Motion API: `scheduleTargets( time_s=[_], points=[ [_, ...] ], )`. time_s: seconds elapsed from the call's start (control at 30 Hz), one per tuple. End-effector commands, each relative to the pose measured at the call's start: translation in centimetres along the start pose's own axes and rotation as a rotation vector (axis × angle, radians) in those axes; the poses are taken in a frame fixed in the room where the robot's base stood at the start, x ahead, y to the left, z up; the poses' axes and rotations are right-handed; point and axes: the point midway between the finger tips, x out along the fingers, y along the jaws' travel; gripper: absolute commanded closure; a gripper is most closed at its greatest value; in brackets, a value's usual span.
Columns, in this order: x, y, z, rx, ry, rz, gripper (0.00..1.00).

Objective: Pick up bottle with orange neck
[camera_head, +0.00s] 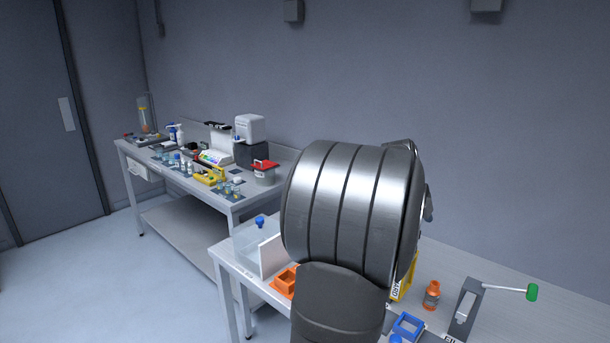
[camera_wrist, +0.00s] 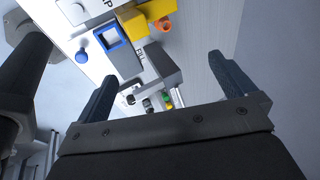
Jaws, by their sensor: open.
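The bottle with the orange neck (camera_head: 432,296) stands upright on the near bench, right of the yellow block and left of the lever device in the head view. In the wrist view an orange round part, likely this bottle (camera_wrist: 164,23), shows near the top, beside the yellow block. My gripper (camera_wrist: 165,75) is open and empty, its two dark fingers apart above the bench. The bottle is beyond the fingertips, not between them. In the head view my arm hides the gripper and part of the bench.
A grey lever device (camera_head: 466,308) with a green knob stands right of the bottle. A yellow block (camera_head: 406,280), a blue square holder (camera_head: 407,326) and an orange holder (camera_head: 287,281) are close by. A clear bin (camera_head: 252,245) is at the left end. Bare bench lies behind the bottle.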

Motion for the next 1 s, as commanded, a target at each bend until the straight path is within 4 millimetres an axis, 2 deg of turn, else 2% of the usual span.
scheduleTargets(
  time_s=[0.47,0.67,1.0],
  points=[
    [0.04,0.0,-0.01,0.0,0.0,0.0,0.0],
    [0.04,0.0,-0.01,0.0,0.0,0.0,0.39],
    [0.2,-0.05,-0.08,-0.025,-0.002,0.003,0.39]
  ],
)
